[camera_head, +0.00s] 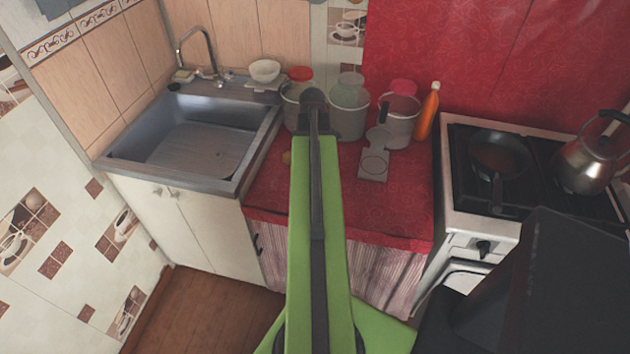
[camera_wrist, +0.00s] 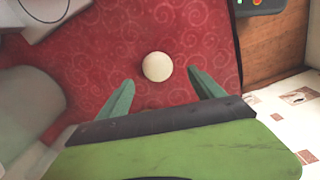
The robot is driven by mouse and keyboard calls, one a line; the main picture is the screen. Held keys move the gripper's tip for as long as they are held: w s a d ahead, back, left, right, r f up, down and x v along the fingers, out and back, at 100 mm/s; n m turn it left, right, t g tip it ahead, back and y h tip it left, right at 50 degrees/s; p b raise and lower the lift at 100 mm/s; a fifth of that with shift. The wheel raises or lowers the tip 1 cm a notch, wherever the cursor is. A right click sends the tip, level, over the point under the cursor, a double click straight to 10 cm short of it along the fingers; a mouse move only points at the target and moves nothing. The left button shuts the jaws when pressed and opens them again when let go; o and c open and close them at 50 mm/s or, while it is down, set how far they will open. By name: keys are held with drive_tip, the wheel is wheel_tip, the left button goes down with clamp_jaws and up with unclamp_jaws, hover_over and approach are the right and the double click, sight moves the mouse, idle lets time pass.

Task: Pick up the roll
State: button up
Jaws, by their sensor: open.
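The roll (camera_wrist: 157,66) is a small round, pale cream thing on the red patterned oilcloth. In the wrist view it lies just beyond my gripper (camera_wrist: 161,78), roughly in line with the gap between the two green fingers. The fingers are apart with nothing between them, and no contact with the roll shows. My arm hides the gripper's fingers there.
The sink (camera_head: 190,140) is left. The stove, with a pan (camera_head: 498,160) and kettle (camera_head: 588,165), is right.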

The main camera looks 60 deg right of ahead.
drive_tip(key=f+b, duration=0.4)
drive_tip(key=f, duration=0.1)
drive_tip(key=shift+d, duration=0.2)
drive_tip(key=shift+r, duration=0.15)
drive_tip(key=c, duration=1.4)
